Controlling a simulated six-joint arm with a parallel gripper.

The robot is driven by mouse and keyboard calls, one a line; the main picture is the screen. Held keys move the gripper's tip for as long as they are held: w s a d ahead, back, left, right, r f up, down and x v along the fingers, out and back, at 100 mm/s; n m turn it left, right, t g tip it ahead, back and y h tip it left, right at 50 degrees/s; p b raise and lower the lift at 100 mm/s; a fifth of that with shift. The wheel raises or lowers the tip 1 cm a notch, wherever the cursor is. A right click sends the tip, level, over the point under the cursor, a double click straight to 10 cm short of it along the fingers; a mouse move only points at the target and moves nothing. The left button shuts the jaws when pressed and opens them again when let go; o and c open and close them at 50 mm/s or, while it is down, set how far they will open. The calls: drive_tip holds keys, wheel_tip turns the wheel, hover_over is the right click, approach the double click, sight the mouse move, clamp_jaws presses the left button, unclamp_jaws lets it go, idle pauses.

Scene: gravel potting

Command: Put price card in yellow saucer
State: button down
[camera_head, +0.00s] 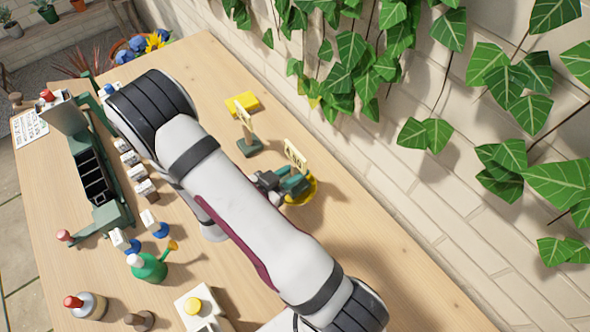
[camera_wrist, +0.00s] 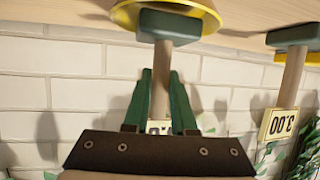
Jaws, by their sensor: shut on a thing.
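The held price card (camera_head: 295,154) is a small cream sign on a wooden stem with a dark green base. My gripper (camera_head: 288,184) is shut on its stem; in the wrist view my green fingers (camera_wrist: 160,78) flank the stem. The base (camera_wrist: 176,24) overlaps the yellow saucer (camera_wrist: 122,16) in that inverted view. In the head view the saucer (camera_head: 311,190) is partly hidden by my gripper, and the card is at it, roughly upright. I cannot tell whether the base touches the saucer.
A second price card (camera_head: 248,145), reading 3.00 in the wrist view (camera_wrist: 281,123), stands close by. A yellow block (camera_head: 242,102) lies behind it. Ivy (camera_head: 350,60) hangs from the brick wall.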

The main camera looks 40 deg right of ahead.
drive_tip(key=shift+f, duration=0.2)
drive_tip(key=shift+f, duration=0.3)
drive_tip(key=c, duration=0.7)
unclamp_jaws()
drive_tip(key=shift+c, duration=0.2)
